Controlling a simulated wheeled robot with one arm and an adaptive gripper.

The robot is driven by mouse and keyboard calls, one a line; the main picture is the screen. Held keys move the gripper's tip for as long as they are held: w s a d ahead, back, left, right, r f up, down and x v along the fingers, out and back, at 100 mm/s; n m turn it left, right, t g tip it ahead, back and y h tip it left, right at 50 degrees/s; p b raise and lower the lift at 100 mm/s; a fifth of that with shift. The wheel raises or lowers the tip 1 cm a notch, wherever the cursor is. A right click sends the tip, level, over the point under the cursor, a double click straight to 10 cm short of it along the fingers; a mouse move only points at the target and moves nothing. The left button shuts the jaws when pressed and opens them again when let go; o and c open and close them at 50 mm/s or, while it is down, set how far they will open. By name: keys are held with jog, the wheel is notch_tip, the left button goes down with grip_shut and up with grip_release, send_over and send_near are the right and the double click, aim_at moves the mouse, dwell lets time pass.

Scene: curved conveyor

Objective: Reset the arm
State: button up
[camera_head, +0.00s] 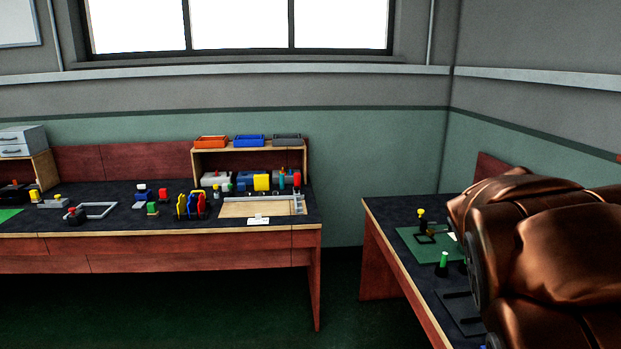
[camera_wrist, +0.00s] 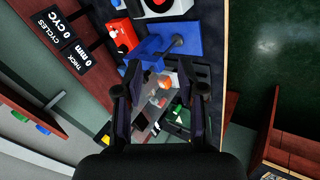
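My gripper (camera_wrist: 160,103) shows in the wrist view with its two dark fingers spread well apart. No object is visibly held between the fingers. Behind them lie a bench top and small parts, including an orange-and-white item and a clear or grey piece, too small to make out. A bronze-brown, bulky arm part of mine covers the right side of the head view. My gripper is not visible in the head view.
A blue fixture (camera_wrist: 180,38), a red box (camera_wrist: 121,36) and a display panel (camera_wrist: 75,42) are near my gripper. In the head view, a long bench (camera_head: 150,246) with tools and bins (camera_head: 249,141) stands at left. Open green floor (camera_head: 190,310) lies below.

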jog(key=s+a+f+n+g+y+p, duration=0.1)
jog(key=s+a+f+y+p, duration=0.1)
jog(key=s+a, duration=0.7)
jog(key=s+a+f+n+g+y+p, duration=0.1)
jog(key=s+a+f+y, duration=0.2)
jog(key=s+a, duration=0.7)
jog(key=a+y, duration=0.2)
jog(key=a, duration=0.1)
jog(key=shift+f+g+p, duration=0.4)
jog(key=shift+d, duration=0.1)
